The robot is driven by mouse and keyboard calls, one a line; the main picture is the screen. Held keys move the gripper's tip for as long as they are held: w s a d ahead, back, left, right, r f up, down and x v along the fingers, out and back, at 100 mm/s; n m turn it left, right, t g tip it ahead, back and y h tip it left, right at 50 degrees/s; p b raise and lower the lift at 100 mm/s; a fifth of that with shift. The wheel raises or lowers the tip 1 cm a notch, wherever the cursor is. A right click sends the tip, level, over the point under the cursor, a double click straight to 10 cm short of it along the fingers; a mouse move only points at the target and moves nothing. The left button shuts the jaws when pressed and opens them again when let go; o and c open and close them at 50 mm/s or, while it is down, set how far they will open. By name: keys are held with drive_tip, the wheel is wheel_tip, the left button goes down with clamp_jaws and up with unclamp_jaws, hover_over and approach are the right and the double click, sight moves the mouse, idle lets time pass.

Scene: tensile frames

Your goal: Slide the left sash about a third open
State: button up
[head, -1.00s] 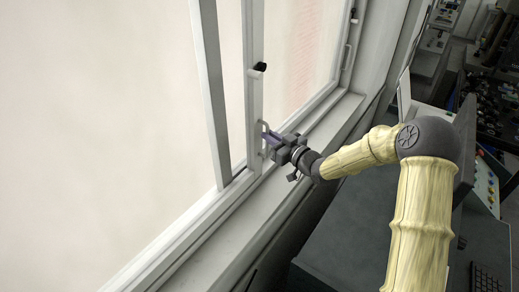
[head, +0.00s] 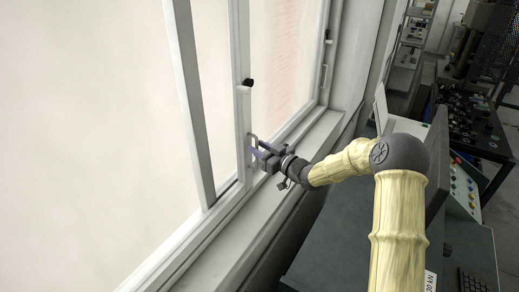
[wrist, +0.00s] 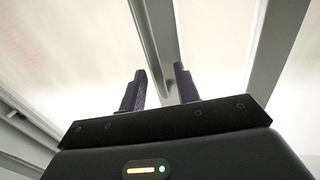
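The window has a white upright stile (head: 243,125) with a small white handle (head: 253,142) low on it and a black catch (head: 248,83) above. Another upright (head: 191,100) stands to its left, with a pale pane between; which upright edges the left sash is hard to tell. My gripper (head: 260,155) is at the handle, its fingers reaching to it from the right. In the wrist view my gripper's two dark fingers (wrist: 162,84) stand apart with a light gap between them, and a grey upright (wrist: 162,40) behind. Whether they touch the handle is hidden.
A white sill (head: 240,215) runs below the window, with the track along it. Another handle (head: 323,77) is on the far upright. A dark bench (head: 325,250) and equipment with coloured buttons (head: 464,190) stand to the right.

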drive_tip(key=shift+f, duration=0.1)
drive_tip(key=b+v, duration=0.6)
drive_tip(key=v, duration=1.1)
drive_tip(key=shift+s, duration=0.2)
drive_tip(key=shift+d+f, duration=0.1)
